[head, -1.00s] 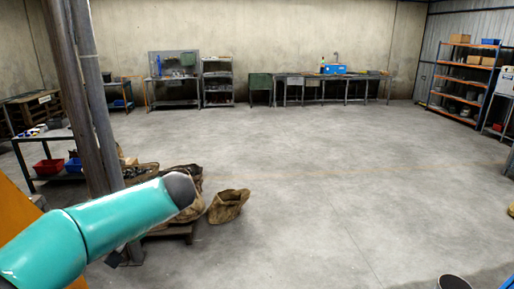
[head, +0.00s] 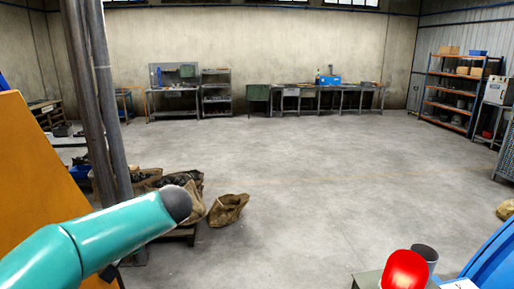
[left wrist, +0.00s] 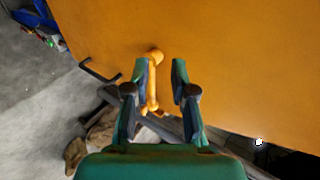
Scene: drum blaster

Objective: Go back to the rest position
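My left arm shows in the head view as a teal link, but its gripper is not visible there. In the left wrist view my left gripper (left wrist: 160,68) is open, its two dark green fingers apart. Behind them is a large orange panel (left wrist: 230,60), also at the left edge of the head view (head: 35,170). An orange lever (left wrist: 152,85) with a round knob stands out from the panel and appears between the fingers, close to the left one. I cannot tell whether they touch. A black bar handle (left wrist: 100,72) is left of it. My right gripper is in neither view.
A red dome (head: 404,271), a grey cylinder (head: 425,254) and a curved blue surface (head: 492,255) are at the lower right. Brown sacks (head: 228,210) lie by the grey pillars (head: 103,110). The middle floor is clear. Workbenches and a shelf (head: 455,92) line the back.

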